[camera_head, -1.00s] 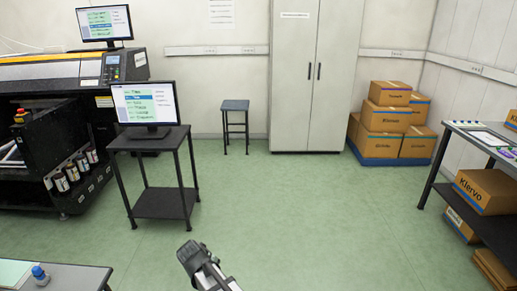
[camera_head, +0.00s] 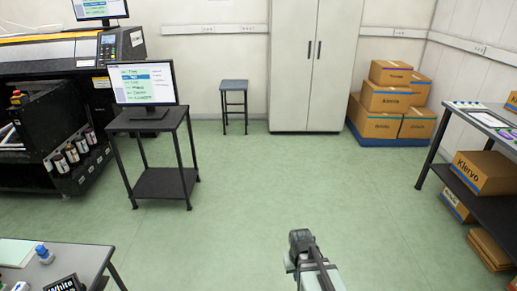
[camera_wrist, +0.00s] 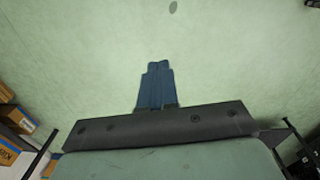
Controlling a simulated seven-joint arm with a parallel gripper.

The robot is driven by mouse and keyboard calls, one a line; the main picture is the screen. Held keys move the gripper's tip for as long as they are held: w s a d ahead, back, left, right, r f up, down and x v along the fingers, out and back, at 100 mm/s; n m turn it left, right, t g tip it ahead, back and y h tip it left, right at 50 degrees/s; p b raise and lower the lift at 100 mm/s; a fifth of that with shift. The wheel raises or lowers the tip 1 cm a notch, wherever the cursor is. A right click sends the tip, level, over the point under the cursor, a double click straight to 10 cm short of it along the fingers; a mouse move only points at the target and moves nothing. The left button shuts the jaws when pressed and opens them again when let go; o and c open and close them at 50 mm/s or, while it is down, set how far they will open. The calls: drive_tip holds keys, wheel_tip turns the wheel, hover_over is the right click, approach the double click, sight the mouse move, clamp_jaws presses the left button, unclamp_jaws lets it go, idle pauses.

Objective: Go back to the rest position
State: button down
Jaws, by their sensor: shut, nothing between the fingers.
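My gripper shows in the wrist view (camera_wrist: 157,68), its two blue fingers pressed together with nothing between them, above bare green floor. In the head view only part of my arm shows at the bottom, right of the middle, and the fingers cannot be made out there. Ink bottles (camera_head: 72,153) stand in a row on the front of the large printer at the left. A blue-capped bottle (camera_head: 44,254) stands on the table (camera_head: 92,259) at the lower left, near a dark sign reading "White" (camera_head: 66,283). My arm is apart from all of these.
A small stand with a monitor (camera_head: 145,84) is left of the middle. A stool (camera_head: 234,87) and a cabinet (camera_head: 304,65) are at the back. Boxes (camera_head: 386,97) are stacked at the back right. A bench with shelves (camera_head: 490,120) is at the right. The middle floor is clear.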

drive_tip(key=s+d+f+g, duration=0.1)
drive_tip(key=s+f+g, duration=0.1)
drive_tip(key=s+f, duration=0.5)
drive_tip(key=s+d+f+m+g, duration=0.1)
drive_tip(key=s+f, duration=0.6)
drive_tip(key=s, duration=0.7)
drive_tip(key=s+d+f+g, duration=0.1)
drive_tip(key=s+f+g, duration=0.3)
drive_tip(key=s+f, duration=0.3)
drive_tip(key=s, duration=0.3)
drive_tip(key=shift+s+m, duration=0.2)
drive_tip(key=shift+m, duration=0.1)
